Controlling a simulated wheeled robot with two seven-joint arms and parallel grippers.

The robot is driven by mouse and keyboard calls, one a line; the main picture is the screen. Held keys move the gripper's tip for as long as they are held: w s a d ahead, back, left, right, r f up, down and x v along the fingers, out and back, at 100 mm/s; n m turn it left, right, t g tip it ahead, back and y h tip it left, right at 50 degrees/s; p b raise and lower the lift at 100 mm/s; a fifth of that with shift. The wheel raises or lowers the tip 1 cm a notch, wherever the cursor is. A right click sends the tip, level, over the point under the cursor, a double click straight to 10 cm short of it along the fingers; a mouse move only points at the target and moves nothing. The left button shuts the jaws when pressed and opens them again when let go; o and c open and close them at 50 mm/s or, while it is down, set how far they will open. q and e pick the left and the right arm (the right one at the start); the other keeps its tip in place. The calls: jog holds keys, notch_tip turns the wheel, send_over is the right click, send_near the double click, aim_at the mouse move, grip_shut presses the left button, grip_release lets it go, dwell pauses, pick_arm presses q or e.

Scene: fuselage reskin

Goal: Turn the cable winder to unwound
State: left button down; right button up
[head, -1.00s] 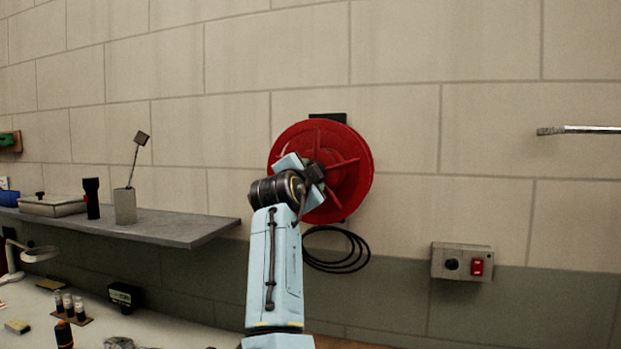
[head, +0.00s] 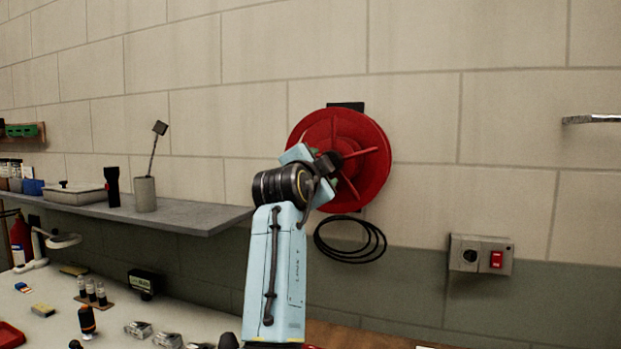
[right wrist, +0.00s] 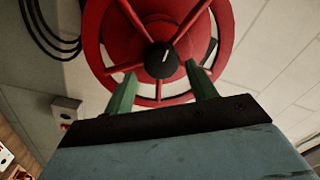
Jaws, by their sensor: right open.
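The cable winder is a red spoked reel (head: 368,190) on the wall in the middle of the head view. A black cable coil (head: 350,243) hangs below it. My right arm reaches up in front of the reel, and its gripper (head: 325,165) covers the reel's left part. In the right wrist view the winder (right wrist: 110,45) fills the top, with a black hub marked by a white line. The green fingers of my right gripper (right wrist: 163,95) are apart, on either side below the hub, close to the spokes. Whether they touch the reel is unclear. My left gripper is not in view.
A grey shelf (head: 200,216) on the left holds a torch (head: 112,187), a cup (head: 146,194) and a case. The white bench (head: 40,325) below carries small items. A switch box (head: 481,256) is on the wall at right.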

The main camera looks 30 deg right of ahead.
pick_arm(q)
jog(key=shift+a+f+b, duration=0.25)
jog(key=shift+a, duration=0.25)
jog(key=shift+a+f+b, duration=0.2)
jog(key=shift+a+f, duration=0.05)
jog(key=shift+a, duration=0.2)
pick_arm(e)
jog(key=v, duration=0.8)
jog(key=shift+s+a, duration=0.2)
jog(key=shift+f, duration=0.1)
